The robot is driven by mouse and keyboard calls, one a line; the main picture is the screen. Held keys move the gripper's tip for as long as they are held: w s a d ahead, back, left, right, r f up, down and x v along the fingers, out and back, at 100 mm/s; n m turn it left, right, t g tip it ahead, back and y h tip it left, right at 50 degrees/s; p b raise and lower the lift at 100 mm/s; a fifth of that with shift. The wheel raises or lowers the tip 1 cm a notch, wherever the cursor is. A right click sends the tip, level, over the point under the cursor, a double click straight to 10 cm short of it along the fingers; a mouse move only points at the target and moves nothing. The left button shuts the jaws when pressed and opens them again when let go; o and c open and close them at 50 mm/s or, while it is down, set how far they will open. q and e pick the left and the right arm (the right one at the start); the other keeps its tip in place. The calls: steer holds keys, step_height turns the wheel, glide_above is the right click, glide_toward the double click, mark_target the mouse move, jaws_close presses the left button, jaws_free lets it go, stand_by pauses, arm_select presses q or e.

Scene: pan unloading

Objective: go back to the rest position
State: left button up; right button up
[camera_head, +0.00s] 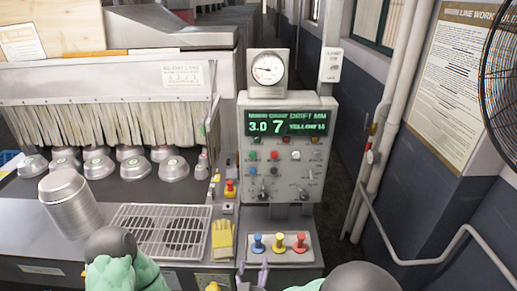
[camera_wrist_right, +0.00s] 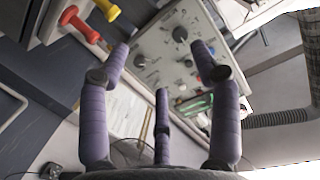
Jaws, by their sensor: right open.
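My right gripper (camera_head: 253,273) shows its purple finger tips at the lower edge of the head view, just in front of the panel with coloured knobs. In the right wrist view the three purple fingers (camera_wrist_right: 162,95) are spread apart with nothing between them. My left gripper is out of view; only part of my left arm shows at the lower left of the head view. Several silver pans (camera_head: 94,167) sit upside down on the dark conveyor by the hanging curtain. A leaning stack of silver pans (camera_head: 70,200) stands at the left.
A wire rack (camera_head: 160,222) lies on the counter beside yellow gloves (camera_head: 222,240). Blue (camera_head: 258,243), yellow (camera_head: 279,242) and red (camera_head: 300,242) knobs stand upright close to my right gripper. A control box (camera_head: 285,160) with a gauge rises behind. Pipes and a fan (camera_head: 500,80) are at the right.

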steer(key=s+d+f+g+y+b, duration=0.1)
steer(key=d+f+g, duration=0.25)
steer(key=f, duration=0.75)
steer(key=d+f+g+y+b, duration=0.1)
steer(key=d+f+g, duration=0.3)
steer(key=f, duration=0.7)
steer(key=s+d+f+g+y+b, duration=0.1)
steer(key=s+d+f+g+y, duration=0.2)
steer(key=s+f+g, duration=0.5)
steer(key=s+f, duration=0.5)
steer(key=s, duration=0.2)
steer(key=shift+b, duration=0.3)
steer(key=shift+g, duration=0.25)
